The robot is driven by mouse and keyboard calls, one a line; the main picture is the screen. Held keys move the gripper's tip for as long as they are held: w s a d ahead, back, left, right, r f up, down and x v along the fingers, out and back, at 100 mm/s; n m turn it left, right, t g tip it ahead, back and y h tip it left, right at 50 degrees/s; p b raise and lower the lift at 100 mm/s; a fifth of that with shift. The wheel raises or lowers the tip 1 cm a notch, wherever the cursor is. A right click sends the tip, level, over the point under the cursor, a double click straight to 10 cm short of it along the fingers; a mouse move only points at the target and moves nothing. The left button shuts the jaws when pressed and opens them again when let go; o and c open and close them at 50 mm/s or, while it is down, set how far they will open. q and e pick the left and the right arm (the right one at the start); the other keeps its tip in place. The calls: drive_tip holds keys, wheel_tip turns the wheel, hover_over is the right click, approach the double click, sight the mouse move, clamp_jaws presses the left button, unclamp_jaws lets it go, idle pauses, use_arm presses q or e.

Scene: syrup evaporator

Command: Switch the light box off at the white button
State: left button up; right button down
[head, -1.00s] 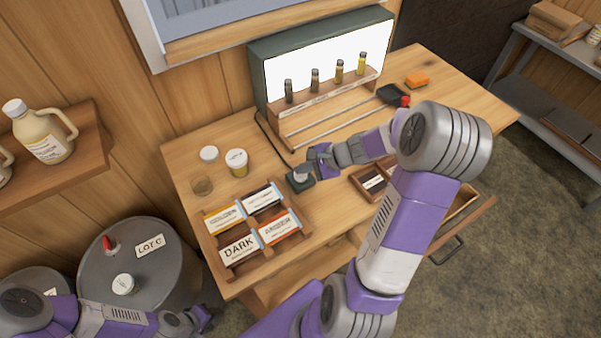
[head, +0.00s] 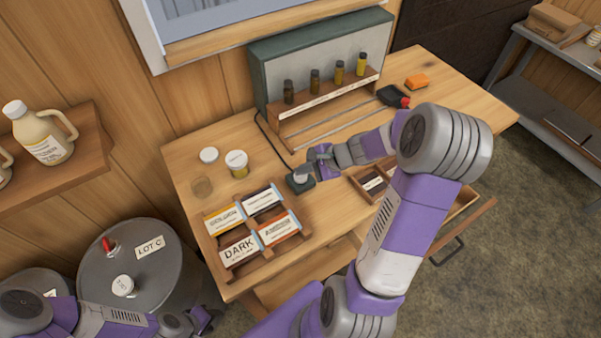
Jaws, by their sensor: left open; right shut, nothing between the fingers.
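The light box (head: 334,58) stands at the back of the table, and its front panel is grey and unlit. The white button (head: 300,177) sits on a small dark base on the table, left of my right gripper, with a cable running back towards the box. My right gripper (head: 312,161) is shut and empty, its fingertips right at the button; whether they touch it I cannot tell. My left gripper (head: 208,318) is open, low at the front left, beside the drum and away from the table.
A rack with several vials (head: 325,98) stands before the box. A wooden tray of labelled cards (head: 263,254) lies at the front left. Jars (head: 237,164) stand behind it. An open drawer (head: 465,228) juts out at the right. A drum (head: 150,265) stands left.

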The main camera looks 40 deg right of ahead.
sight(303, 177)
drive_tip(key=shift+r, duration=0.3)
wheel_tip(303, 177, up, 6)
drive_tip(key=p, duration=0.5)
idle(0.6)
